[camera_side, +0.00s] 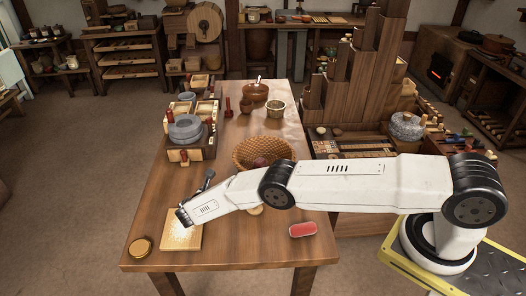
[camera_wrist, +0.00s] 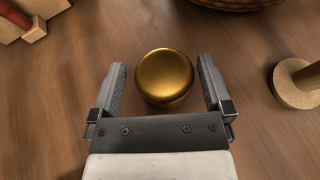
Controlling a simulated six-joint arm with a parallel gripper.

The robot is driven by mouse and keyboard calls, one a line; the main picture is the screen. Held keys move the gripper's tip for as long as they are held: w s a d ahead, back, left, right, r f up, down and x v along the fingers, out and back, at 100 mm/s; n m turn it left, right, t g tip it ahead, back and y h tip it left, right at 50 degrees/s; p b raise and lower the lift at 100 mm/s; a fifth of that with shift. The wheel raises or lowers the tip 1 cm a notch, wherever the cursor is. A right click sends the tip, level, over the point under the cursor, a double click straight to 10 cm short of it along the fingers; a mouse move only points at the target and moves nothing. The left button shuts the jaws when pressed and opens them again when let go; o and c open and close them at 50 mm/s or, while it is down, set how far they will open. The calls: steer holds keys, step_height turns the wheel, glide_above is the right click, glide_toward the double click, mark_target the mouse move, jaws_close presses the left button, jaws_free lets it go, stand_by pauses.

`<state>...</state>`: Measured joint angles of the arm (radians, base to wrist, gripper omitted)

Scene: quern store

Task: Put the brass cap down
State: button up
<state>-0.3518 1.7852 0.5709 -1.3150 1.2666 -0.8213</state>
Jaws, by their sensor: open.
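The brass cap (camera_wrist: 164,75) is a round, shiny gold piece with a domed top. In the wrist view it sits upright on the brown wooden table (camera_wrist: 60,90), just ahead of and partly between my fingertips. My gripper (camera_wrist: 160,80) is open, with a gap between each finger and the cap. In the side view my gripper (camera_side: 207,180) is low over the left part of the table, and I cannot make out the cap beside it, where my arm blocks the view.
A wicker basket (camera_side: 242,150) stands beyond my arm, and a quern tray (camera_side: 205,152) is at the back left. A pale square board (camera_side: 182,238) and a round gold tin (camera_side: 140,246) lie at the front left. A wooden piece with a round base (camera_wrist: 296,92) is to the right. A red block (camera_side: 302,229) lies front right.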

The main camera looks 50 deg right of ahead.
steer(key=shift+s+a+f, duration=0.1)
steer(key=shift+s, duration=0.3)
steer(key=v, duration=1.2)
steer(key=shift+w+r, duration=0.3)
steer(key=shift+r, duration=0.1)
steer(key=shift+r, duration=0.1)
steer(key=shift+d+r+m+g+y, duration=0.3)
steer(key=shift+d+r+g, duration=0.1)
steer(key=shift+d, duration=0.15)
steer(key=s+d+r+m+g+y, duration=0.4)
steer(key=s+d+r+m+y, duration=0.4)
steer(key=r, duration=0.4)
steer(key=s+d+r+m+t+y, duration=0.1)
steer(key=s+d+r+m+y, duration=0.1)
steer(key=s+m, duration=0.5)
steer(key=s+d+r+m+t+y, duration=0.1)
steer(key=s+r+m, duration=0.4)
steer(key=s, duration=0.6)
steer(key=d+m+y, duration=0.1)
steer(key=d, duration=0.1)
steer(key=shift+s+d+r+m, duration=0.4)
